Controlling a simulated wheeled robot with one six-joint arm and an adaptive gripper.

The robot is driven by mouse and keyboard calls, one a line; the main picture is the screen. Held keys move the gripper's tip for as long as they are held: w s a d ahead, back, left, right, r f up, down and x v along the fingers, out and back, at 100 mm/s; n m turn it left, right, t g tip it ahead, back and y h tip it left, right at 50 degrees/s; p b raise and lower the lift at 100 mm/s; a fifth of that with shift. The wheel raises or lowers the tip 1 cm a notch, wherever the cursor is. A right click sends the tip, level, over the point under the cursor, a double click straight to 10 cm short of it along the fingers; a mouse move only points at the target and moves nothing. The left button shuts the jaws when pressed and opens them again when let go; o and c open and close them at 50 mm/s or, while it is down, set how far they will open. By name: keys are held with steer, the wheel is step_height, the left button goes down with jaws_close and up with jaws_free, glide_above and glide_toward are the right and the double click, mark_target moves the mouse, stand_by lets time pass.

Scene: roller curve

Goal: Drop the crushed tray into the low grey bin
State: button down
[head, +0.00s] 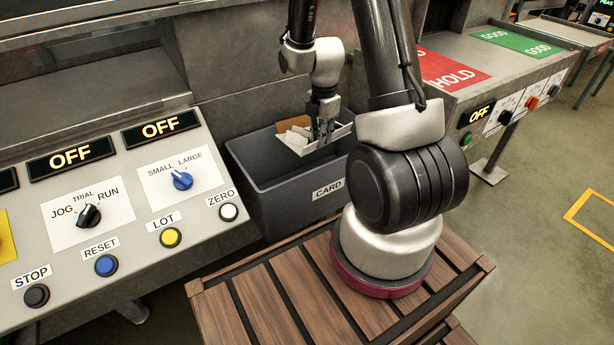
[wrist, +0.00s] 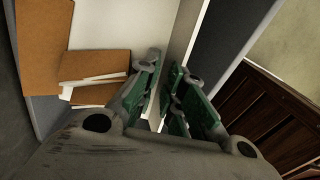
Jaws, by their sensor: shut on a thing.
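A low dark grey bin (head: 275,190) with a label reading CARD stands beside the control panel. My gripper (head: 322,125) is over the bin's opening, shut on the edge of a white tray (head: 341,132). In the wrist view, the green-padded fingers (wrist: 172,100) close on a thin pale wall of the tray (wrist: 186,28). Brown and white card pieces (wrist: 95,70) show to the left of the fingers. I cannot tell whether they lie in the bin or in the tray. The tray's crushed shape and its clearance from the bin are unclear.
A control panel (head: 120,215) with knobs and buttons stands at left. A slatted wooden platform (head: 255,305) is in front of the bin. A bench with a red HOLD mark (head: 450,70) and a green GOOD mark (head: 517,42) is at right. Open floor (head: 530,250) lies right.

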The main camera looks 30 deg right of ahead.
steer(key=shift+f, duration=0.3)
steer(key=c, duration=1.5)
jaws_free()
steer(key=shift+o, duration=0.2)
steer(key=shift+r, duration=0.1)
step_height(320, 180, up, 12)
